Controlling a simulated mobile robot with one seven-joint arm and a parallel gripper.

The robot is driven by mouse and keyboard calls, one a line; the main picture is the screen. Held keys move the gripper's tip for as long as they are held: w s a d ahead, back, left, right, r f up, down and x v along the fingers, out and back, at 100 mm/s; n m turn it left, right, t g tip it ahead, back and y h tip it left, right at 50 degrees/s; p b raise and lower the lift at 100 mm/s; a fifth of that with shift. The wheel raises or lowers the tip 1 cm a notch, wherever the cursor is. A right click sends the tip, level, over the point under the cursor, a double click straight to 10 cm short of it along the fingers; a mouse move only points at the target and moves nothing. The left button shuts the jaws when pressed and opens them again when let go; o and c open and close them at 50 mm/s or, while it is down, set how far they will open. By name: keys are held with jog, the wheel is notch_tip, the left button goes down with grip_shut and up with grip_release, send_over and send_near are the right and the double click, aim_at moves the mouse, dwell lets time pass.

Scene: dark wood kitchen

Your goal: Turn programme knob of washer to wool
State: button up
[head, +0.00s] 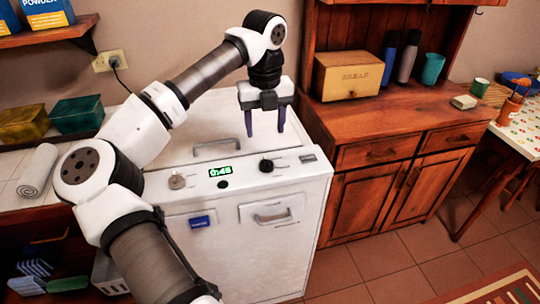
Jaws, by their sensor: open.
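The white washer (205,262) stands in the middle of the head view, with a control panel along its top front edge.
A handle (222,148) lies on the washer's top, and another (272,216) is on its front. A wooden cabinet (390,190) stands close on the right, bearing a box (347,76) and bottles. A rolled towel (38,170) lies at left.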

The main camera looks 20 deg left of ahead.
aim_at(266, 160)
notch_tip(266, 160, down, 10)
jog(key=shift+f+p, duration=0.15)
jog(key=shift+p, duration=0.9)
jog(key=shift+d, duration=0.1)
jog(key=c, duration=1)
